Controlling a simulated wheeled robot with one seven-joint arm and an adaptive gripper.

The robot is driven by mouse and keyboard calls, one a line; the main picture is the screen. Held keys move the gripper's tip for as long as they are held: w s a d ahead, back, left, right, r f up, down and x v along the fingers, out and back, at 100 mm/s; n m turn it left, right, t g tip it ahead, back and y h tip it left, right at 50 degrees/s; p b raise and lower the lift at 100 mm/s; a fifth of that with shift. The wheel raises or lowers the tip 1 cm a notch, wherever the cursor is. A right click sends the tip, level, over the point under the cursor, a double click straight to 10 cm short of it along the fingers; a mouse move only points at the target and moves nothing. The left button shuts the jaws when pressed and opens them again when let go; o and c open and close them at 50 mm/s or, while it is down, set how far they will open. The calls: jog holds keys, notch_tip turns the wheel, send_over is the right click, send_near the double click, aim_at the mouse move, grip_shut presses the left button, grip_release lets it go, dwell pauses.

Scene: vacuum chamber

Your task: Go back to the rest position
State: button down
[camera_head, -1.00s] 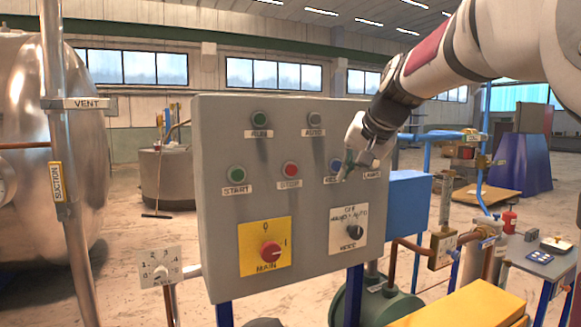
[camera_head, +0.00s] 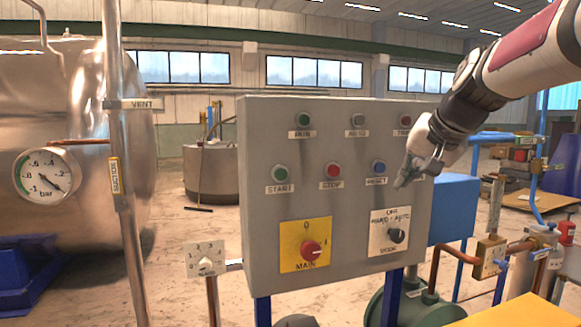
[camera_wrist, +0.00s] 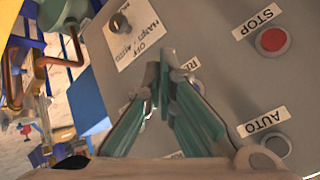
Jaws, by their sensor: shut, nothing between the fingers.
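My gripper (camera_head: 405,180) is in front of the right side of the grey control panel (camera_head: 265,130), near the blue RESET button (camera_head: 378,167). Its fingers are together with nothing between them. In the wrist view my gripper (camera_wrist: 163,70) points across the panel face, with the black MODE knob (camera_wrist: 120,23) ahead, the red STOP button (camera_wrist: 271,41) to the right and the grey AUTO button (camera_wrist: 277,146) at lower right. The fingers hide part of the RESET label in the wrist view. I cannot tell whether the fingertips touch the panel.
A red MAIN switch (camera_head: 310,250) sits on a yellow plate. A steel tank with a pressure gauge (camera_head: 47,174) and a vertical pipe (camera_head: 116,200) stand at left. A blue box (camera_head: 452,205), pipes and a yellow surface (camera_head: 505,314) lie right of the panel.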

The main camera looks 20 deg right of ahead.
jog(key=s+a+f+n+g+y, duration=0.15)
jog(key=s+a+f+n, duration=0.4)
jog(key=s+a, duration=0.7)
jog(key=s+a+f+n+g, duration=0.2)
jog(key=s+a+f, duration=0.4)
jog(key=s+f, duration=0.4)
jog(key=shift+s+a+n+h, duration=0.3)
jog(key=shift+s+n+h, duration=0.05)
jog(key=shift+s+h, duration=0.1)
jog(key=shift+d+f, duration=0.1)
